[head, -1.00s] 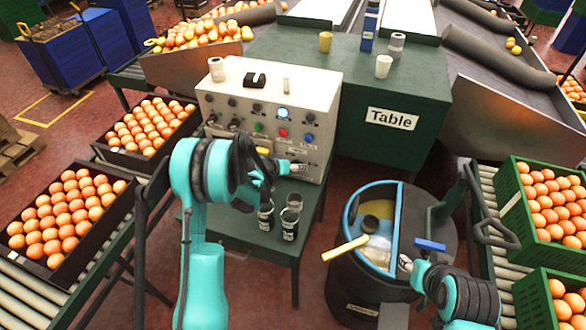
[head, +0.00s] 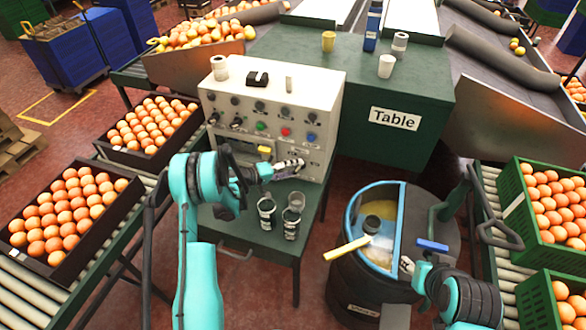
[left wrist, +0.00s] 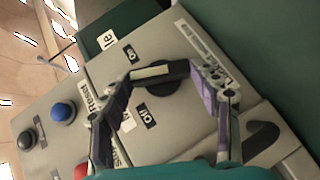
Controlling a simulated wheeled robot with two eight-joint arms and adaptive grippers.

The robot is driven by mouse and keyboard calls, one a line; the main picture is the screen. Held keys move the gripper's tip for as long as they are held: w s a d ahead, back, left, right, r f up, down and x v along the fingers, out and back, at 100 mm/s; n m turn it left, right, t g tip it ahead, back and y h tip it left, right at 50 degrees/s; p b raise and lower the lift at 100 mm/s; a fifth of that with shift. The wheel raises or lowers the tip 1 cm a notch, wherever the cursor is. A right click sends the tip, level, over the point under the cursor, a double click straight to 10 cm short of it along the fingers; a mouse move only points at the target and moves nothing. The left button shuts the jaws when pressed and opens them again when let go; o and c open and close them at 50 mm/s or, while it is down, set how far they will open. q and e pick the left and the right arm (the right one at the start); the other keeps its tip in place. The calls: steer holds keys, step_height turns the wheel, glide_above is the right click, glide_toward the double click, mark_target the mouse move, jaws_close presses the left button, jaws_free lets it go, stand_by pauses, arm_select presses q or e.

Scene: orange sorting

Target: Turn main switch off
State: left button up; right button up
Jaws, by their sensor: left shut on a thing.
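The grey-white control panel (head: 265,95) stands on a green stand, with knobs and coloured buttons on its front. My left gripper (head: 287,169) is at the panel's lower right. In the left wrist view its fingers are shut on the dark main switch knob (left wrist: 163,86), which has a pale bar along its handle. An On label (left wrist: 131,54) and an Off label (left wrist: 148,117) sit beside the knob. I cannot tell which label the knob points to. My right gripper (head: 406,266) is beside the round bin, and its opening is unclear.
Dark cups (head: 267,212) stand on the low green stand under my left arm. A round bin (head: 350,262) with a blue rim is to the right. A green table (head: 430,85) adjoins the panel. Orange crates on conveyors flank both sides.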

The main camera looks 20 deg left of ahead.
arm_select(q)
steer(key=shift+a+f+n+t+h, duration=0.1)
steer(key=shift+f+n+t+h, duration=0.1)
steer(key=shift+n+t+h, duration=0.4)
steer(key=shift+f+n+t+h, duration=0.15)
steer(key=shift+n+t+h, duration=0.15)
steer(key=shift+n+h, duration=0.55)
steer(key=o, duration=1.2)
steer(key=shift+c, duration=0.2)
